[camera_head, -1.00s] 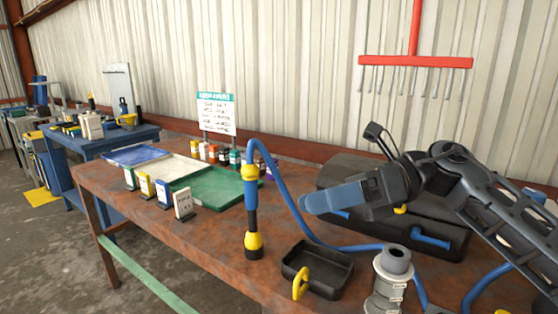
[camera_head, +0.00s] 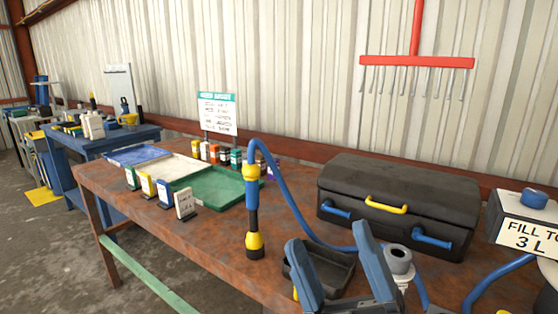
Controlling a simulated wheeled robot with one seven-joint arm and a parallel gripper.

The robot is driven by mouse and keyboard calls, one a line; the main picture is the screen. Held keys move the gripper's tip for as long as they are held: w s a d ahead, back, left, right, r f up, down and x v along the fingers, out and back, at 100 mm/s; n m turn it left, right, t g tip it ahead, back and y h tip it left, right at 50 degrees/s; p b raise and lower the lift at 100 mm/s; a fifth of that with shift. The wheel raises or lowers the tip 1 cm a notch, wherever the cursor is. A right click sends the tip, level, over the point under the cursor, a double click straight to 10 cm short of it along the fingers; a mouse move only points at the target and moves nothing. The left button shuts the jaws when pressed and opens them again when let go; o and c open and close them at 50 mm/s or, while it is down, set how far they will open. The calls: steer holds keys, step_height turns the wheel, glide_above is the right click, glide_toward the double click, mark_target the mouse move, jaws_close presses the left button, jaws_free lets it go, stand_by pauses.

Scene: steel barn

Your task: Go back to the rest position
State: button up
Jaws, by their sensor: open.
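My gripper (camera_head: 335,262) is at the bottom of the view, low and close to me, its two blue-padded fingers spread wide apart with nothing between them. It covers part of a small black tray (camera_head: 335,262) on the rusty table (camera_head: 200,243). Its right finger stands just left of a grey cylindrical fitting (camera_head: 398,261) and partly overlaps it in the picture. The rest of my arm is mostly out of view.
A black case (camera_head: 365,185) with a yellow handle stands at the back right. A blue hose (camera_head: 292,205) runs from an upright yellow-and-black wand (camera_head: 254,215). A "FILL TO 3 L" container (camera_head: 528,238) stands far right. Coloured trays (camera_head: 217,188) and small bottles lie left.

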steer(key=s+d+f+m+g+h, duration=0.2)
steer(key=s+d+f+m+h, duration=0.3)
steer(key=s, duration=0.4)
steer(key=s+d+f+m+g+h, duration=0.3)
steer(key=s+d+f+m+h, duration=0.2)
steer(key=s+f+m+h, duration=0.2)
steer(key=s+d+f+m+g+h, duration=0.2)
steer(key=s+d+f+m+h, duration=0.4)
steer(key=s, duration=0.7)
step_height(320, 180, down, 2)
steer(key=m+h, duration=0.1)
steer(key=m, duration=0.2)
steer(key=shift+s+f, duration=0.15)
steer(key=shift+s, duration=0.1)
